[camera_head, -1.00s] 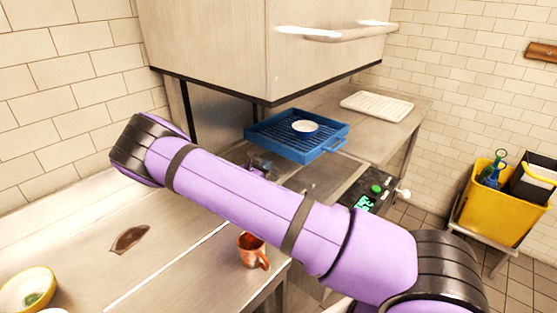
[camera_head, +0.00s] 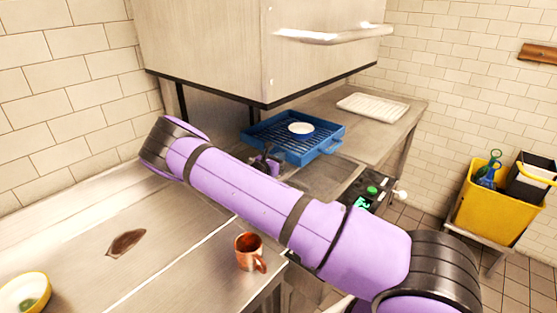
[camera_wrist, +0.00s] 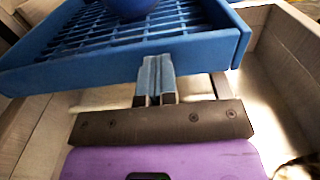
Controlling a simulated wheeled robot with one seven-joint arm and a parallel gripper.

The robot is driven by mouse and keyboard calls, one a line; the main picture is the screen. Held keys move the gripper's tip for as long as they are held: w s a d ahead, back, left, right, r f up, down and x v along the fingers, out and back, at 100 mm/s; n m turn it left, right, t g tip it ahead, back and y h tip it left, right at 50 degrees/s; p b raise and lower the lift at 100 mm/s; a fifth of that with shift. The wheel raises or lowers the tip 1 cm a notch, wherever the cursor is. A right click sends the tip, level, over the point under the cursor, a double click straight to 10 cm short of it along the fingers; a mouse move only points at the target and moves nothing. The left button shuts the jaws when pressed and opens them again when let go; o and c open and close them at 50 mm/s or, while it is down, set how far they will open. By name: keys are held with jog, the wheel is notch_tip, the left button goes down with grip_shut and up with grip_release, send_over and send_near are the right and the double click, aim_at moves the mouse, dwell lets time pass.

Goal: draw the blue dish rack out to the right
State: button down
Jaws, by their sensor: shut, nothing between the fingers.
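My gripper (camera_head: 268,163) is at the rack's near left side. In the wrist view my gripper (camera_wrist: 156,68) is shut and empty, its fingertips against or just before that wall; contact cannot be told.
The steel hood (camera_head: 215,50) with its bar handle hangs above the rack. A white ribbed tray (camera_head: 373,107) lies on the counter to the right, with bare counter between. A copper mug (camera_head: 248,252) stands on the near counter. A yellow bin (camera_head: 487,217) stands at far right.

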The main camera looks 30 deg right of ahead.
aim_at(314, 138)
jog(key=x, duration=2.3)
jog(key=shift+d+f, duration=0.1)
jog(key=shift+d, duration=0.15)
jog(key=shift+w+d, duration=0.15)
jog(key=shift+d, duration=0.15)
jog(key=shift+d+r, duration=0.1)
jog(key=shift+r, duration=0.2)
